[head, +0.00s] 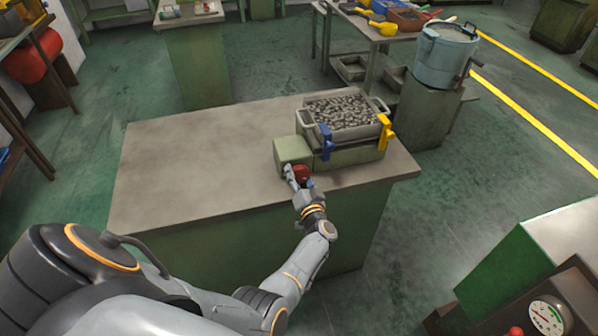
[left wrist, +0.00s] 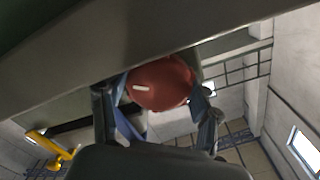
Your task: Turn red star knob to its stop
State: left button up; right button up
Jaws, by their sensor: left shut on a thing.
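The red star knob (head: 301,172) sits on the front of a small green machine (head: 294,149) on the workbench. In the left wrist view the knob (left wrist: 160,83) shows as a round red piece with a white mark on its left part. My left gripper (head: 298,177) is at the knob, and its two fingers (left wrist: 158,110) stand on either side of it, shut on it. The gripper hides part of the knob in the head view. My right gripper is not in view.
A tray of small metal parts (head: 341,110) sits on the machine, with a blue clamp (head: 326,141) and a yellow clamp (head: 385,132) beside it. The workbench top (head: 190,170) is clear to the left. A panel with a gauge (head: 546,318) stands at lower right.

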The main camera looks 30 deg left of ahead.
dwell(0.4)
pick_arm(q)
jog(key=o, duration=1.2)
jog(key=shift+c, duration=0.2)
jog(key=shift+f, duration=0.1)
